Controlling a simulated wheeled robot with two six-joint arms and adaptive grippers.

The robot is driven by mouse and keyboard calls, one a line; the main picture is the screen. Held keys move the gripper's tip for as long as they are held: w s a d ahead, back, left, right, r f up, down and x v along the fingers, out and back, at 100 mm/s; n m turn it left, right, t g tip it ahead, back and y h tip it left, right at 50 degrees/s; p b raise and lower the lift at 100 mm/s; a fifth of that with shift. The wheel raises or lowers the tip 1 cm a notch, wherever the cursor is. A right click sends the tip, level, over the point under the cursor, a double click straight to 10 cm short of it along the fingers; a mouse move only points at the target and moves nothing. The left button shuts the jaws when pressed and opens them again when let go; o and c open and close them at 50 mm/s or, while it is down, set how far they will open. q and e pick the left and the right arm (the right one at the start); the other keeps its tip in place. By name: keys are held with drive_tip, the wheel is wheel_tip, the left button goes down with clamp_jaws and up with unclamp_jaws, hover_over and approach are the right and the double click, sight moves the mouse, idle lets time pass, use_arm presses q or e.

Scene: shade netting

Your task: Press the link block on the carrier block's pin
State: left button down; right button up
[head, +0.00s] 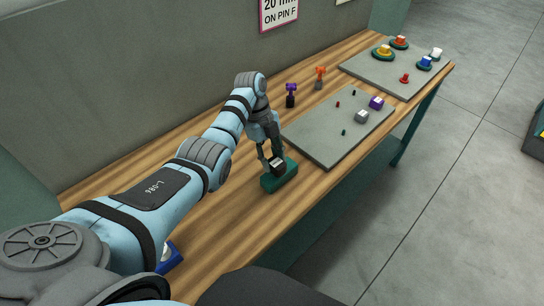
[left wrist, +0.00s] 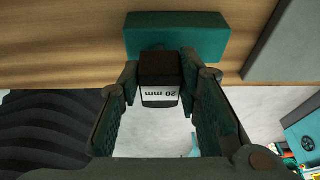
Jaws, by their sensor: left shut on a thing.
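My left gripper (head: 272,158) is shut on a small dark block (head: 277,164) with a white label. In the left wrist view this dark block (left wrist: 160,70) sits between the fingertips and its label reads 20 mm. It is at the top of a green block (head: 280,178); I cannot tell whether it is seated in it or just above. On the near grey board, a grey block with a pale top (head: 362,117) and a purple block (head: 376,102) sit close together; I cannot tell which is the link or carrier block. My right gripper is not in view.
Small pegs, including a red one (head: 338,104) and a green one (head: 344,132), stand on the near board (head: 315,138). Purple (head: 291,90) and orange (head: 320,72) tools stand near the wall. A farther board (head: 385,77) holds several round pieces. A blue item (head: 170,258) lies near my arm.

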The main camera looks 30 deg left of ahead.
use_arm(q)
drive_tip(key=shift+f+b, duration=0.35)
drive_tip(key=shift+f, duration=0.5)
idle(0.8)
drive_tip(key=shift+f+b, duration=0.35)
drive_tip(key=shift+f, duration=0.15)
drive_tip(key=c, duration=1.1)
unclamp_jaws()
drive_tip(key=shift+r, duration=0.1)
drive_tip(key=v, duration=0.7)
drive_tip(key=shift+a+r, duration=0.1)
drive_tip(key=shift+r, duration=0.1)
